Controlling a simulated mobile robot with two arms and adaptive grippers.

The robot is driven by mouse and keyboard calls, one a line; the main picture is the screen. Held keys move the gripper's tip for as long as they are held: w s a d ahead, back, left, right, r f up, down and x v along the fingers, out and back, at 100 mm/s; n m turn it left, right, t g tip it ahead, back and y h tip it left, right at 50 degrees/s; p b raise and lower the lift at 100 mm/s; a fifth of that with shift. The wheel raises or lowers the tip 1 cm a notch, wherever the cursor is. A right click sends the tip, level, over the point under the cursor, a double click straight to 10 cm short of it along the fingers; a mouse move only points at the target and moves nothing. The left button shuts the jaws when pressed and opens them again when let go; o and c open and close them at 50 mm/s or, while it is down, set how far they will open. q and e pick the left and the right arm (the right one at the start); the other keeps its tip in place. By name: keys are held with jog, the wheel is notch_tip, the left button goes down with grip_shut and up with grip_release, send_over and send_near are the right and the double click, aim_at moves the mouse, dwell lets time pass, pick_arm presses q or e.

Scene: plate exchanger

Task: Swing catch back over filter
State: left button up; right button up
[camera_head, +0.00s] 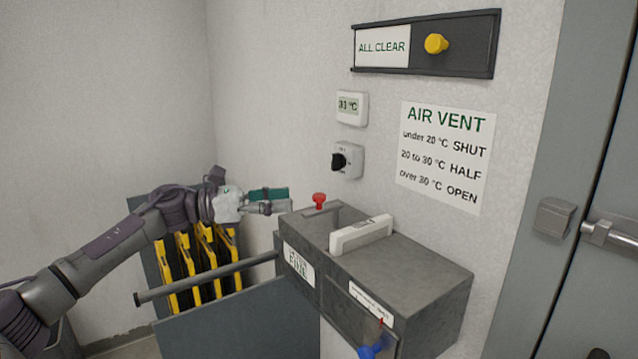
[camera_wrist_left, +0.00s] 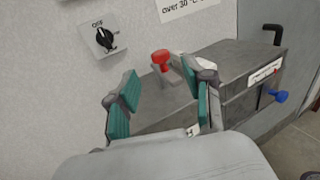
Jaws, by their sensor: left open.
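The grey unit (camera_head: 420,272) stands against the wall. A white filter (camera_head: 361,234) sits in its top, with its upper edge raised above the surface. A red knob (camera_head: 319,200), which looks like the catch's handle, stands at the unit's back left, to the left of the filter and apart from it. My left gripper (camera_head: 272,200) is open and empty, just left of the red knob. In the left wrist view, the red knob (camera_wrist_left: 161,62) shows beyond and between the teal-padded fingertips (camera_wrist_left: 164,97), not gripped. The filter is mostly hidden by a finger there. My right gripper is not in view.
Yellow-edged dark plates (camera_head: 205,262) stand in a rack at the left, behind a grey bar (camera_head: 205,279). A blue knob (camera_head: 370,351) is on the unit's front. A dial (camera_head: 346,160) is on the wall above. A grey door (camera_head: 575,270) is at the right.

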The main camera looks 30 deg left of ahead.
aim_at(319, 194)
pick_arm(q)
jog(key=p+x, duration=0.4)
jog(key=x, duration=0.3)
jog(key=shift+w+d+r, duration=0.1)
jog(key=shift+w+d, duration=0.4)
grip_shut()
